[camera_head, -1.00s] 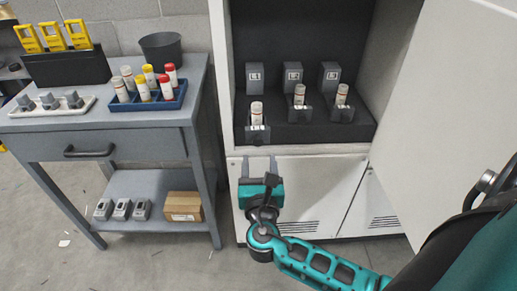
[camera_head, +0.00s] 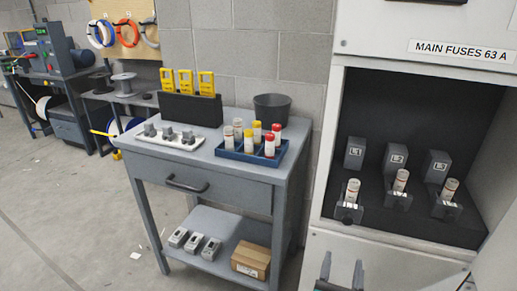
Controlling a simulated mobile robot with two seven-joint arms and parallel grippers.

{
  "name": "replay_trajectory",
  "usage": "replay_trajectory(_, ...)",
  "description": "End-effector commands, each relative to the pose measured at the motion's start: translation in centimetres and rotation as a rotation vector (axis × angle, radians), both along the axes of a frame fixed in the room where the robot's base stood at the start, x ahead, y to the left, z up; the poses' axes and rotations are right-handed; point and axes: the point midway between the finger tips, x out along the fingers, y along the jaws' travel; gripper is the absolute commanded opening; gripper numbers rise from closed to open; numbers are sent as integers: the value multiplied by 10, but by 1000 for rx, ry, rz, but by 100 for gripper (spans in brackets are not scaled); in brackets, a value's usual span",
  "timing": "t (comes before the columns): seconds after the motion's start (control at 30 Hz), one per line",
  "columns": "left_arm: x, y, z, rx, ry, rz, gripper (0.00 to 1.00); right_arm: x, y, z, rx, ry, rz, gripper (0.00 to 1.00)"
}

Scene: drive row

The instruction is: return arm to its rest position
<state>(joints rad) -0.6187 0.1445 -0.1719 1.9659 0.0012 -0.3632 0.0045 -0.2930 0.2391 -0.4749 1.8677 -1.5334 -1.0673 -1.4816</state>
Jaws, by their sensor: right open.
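My right gripper (camera_head: 342,266) shows at the bottom edge of the head view, in front of the white panel below the fuse compartment. Its two grey fingers point up and stand apart, with nothing between them. The rest of the right arm is out of the picture. My left gripper is not in view. The fuse cabinet (camera_head: 335,147) is open on the right. Inside it, three pale fuses sit in dark holders: a left one (camera_head: 352,189), a middle one (camera_head: 401,179) and a right one (camera_head: 449,190).
A grey workbench (camera_head: 235,185) stands left of the cabinet. It bears a blue rack (camera_head: 247,158) of red-, yellow- and white-capped fuses, a white tray (camera_head: 192,145) and a dark bucket (camera_head: 271,110). A cardboard box (camera_head: 251,259) lies on its lower shelf. Open floor (camera_head: 75,200) is at left.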

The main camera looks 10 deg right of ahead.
Motion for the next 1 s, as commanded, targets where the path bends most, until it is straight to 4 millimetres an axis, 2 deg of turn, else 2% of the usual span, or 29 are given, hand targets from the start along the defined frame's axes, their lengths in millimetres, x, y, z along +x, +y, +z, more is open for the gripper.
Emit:
replay_trajectory(0.07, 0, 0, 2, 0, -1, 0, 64, -1, 0, -7, 67, 8, 6, 56)
replay_trajectory(0.17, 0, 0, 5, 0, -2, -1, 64, -6, 1, -29, 278, 22, 14, 56)
replay_trajectory(0.33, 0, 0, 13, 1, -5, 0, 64, -26, 15, -80, 900, 20, -37, 56)
replay_trajectory(0.5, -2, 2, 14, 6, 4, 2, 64, -52, 40, -109, 1578, -61, -213, 56)
replay_trajectory(0.7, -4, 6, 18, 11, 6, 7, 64, -74, 62, -111, 2277, -254, -522, 56)
replay_trajectory(0.8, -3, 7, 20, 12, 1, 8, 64, -79, 66, -106, 2516, -354, -656, 56)
replay_trajectory(0.9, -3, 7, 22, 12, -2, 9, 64, -82, 67, -102, 2663, -427, -748, 56)
replay_trajectory(1.0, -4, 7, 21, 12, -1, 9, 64, -82, 67, -100, 2730, -464, -791, 56)
